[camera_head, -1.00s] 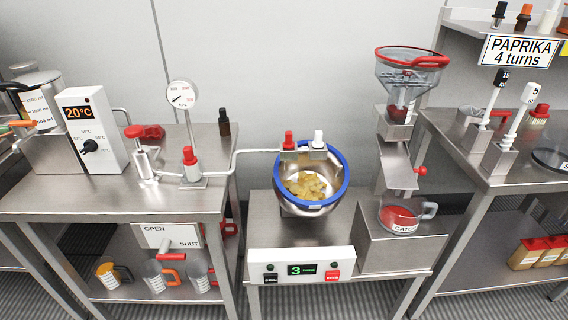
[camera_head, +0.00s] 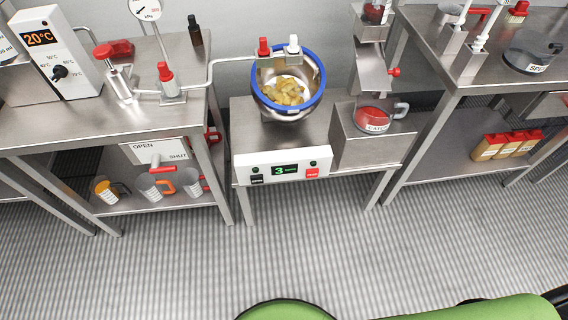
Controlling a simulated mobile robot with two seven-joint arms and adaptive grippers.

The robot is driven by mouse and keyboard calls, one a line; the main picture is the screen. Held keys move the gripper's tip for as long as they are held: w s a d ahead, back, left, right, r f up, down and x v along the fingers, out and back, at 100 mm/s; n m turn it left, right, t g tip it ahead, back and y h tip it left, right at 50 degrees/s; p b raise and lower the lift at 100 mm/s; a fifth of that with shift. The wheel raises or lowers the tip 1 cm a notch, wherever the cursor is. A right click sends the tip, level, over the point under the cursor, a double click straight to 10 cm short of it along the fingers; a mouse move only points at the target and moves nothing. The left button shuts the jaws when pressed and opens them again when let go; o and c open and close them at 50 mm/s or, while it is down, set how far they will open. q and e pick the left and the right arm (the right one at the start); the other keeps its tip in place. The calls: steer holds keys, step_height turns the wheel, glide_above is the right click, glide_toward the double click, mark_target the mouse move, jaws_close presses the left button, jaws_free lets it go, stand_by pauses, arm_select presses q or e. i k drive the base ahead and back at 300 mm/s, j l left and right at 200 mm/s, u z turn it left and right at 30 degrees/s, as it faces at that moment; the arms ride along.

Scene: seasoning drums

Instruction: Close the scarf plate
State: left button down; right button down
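The seasoning feeder stands right of the drum. Its sloping steel chute (camera_head: 373,70) has a red knob (camera_head: 394,72) on its right side, which may belong to the scarf plate; I cannot tell whether the plate is open or closed. Below the chute, a clear catch cup (camera_head: 377,117) with red contents and a handle sits on a steel box (camera_head: 364,148). Neither of my grippers is in view.
A blue-rimmed drum (camera_head: 257,98) holds yellow chips, above a control panel (camera_head: 281,167) reading 3. An OPEN/SHUT sign (camera_head: 157,150) hangs at the left table. The right table (camera_head: 440,72) has levers and a lidded dish. The striped floor (camera_head: 300,245) in front is clear.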

mark_target(370, 58)
steer(key=l+u, duration=0.15)
steer(key=l, duration=0.7)
steer(key=l+u, duration=0.15)
steer(key=l, duration=0.7)
steer(key=l+u, duration=0.15)
steer(key=l, duration=0.7)
steer(key=k+l+u, duration=0.1)
steer(key=l, duration=0.75)
